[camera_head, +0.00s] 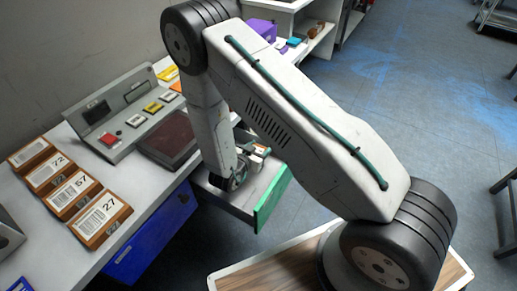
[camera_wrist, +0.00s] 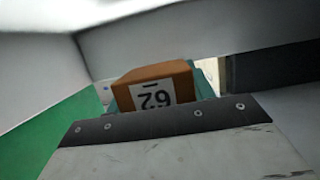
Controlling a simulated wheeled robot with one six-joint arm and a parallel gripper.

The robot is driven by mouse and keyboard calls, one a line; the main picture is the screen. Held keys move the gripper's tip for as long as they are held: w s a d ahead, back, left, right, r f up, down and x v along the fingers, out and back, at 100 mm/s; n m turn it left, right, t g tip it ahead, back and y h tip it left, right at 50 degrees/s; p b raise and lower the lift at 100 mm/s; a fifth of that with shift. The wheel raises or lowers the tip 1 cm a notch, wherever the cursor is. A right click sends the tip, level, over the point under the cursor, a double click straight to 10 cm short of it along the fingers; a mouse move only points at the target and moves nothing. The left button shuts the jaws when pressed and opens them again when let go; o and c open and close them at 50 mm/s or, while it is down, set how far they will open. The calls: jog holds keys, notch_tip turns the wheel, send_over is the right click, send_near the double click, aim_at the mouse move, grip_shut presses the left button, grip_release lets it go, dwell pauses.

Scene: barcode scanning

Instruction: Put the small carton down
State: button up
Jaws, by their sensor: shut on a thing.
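The small carton (camera_wrist: 153,82) is brown with a white label reading 62, upside down in the wrist view. My gripper (camera_head: 250,160) is shut on it, with teal parts showing at the carton's sides. In the head view my gripper is low in or over an open grey drawer (camera_head: 217,199) with a green front (camera_head: 271,200), beside the desk. The green front also shows at the left of the wrist view (camera_wrist: 68,128), with pale walls around. My arm hides much of the drawer. I cannot tell whether the carton touches the drawer floor.
Several brown blocks with barcode labels (camera_head: 101,217) stand in a row on the white desk (camera_head: 140,205). A grey console (camera_head: 118,115) with coloured buttons and a dark red pad (camera_head: 168,138) are behind. A purple box (camera_head: 262,28) stands farther back.

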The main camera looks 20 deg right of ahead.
jog(key=shift+f, duration=0.55)
jog(key=o, duration=1)
jog(key=shift+o, duration=0.2)
jog(key=shift+r, duration=0.15)
jog(key=v, duration=0.7)
jog(key=shift+s+a+r, duration=0.2)
jog(key=shift+r, duration=0.35)
